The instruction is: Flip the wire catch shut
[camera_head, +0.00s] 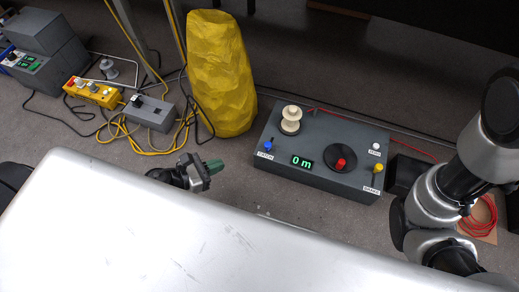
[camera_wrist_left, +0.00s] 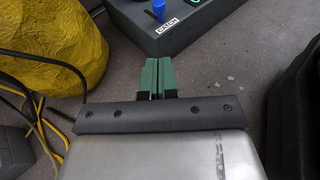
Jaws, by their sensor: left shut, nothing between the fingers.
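A grey control box (camera_head: 335,128) stands on the floor right of centre. At its left front corner is a blue-knobbed switch (camera_head: 268,145) over a label that reads CATCH; the knob also shows at the top of the left wrist view (camera_wrist_left: 159,8). The box's display (camera_head: 302,162) reads 0 m. My left gripper (camera_head: 214,166), with green fingers, is shut and empty, left of the box and apart from it. In the left wrist view its fingers (camera_wrist_left: 158,72) are together, pointing towards the CATCH label. My right gripper is out of view.
The box also carries a cream spool (camera_head: 291,119), a red knob (camera_head: 341,163), and a yellow switch (camera_head: 378,168) labelled BRAKE. A yellow lumpy column (camera_head: 222,75) stands behind my left gripper. Yellow cables (camera_head: 150,152) lie left. Bare floor separates gripper and box.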

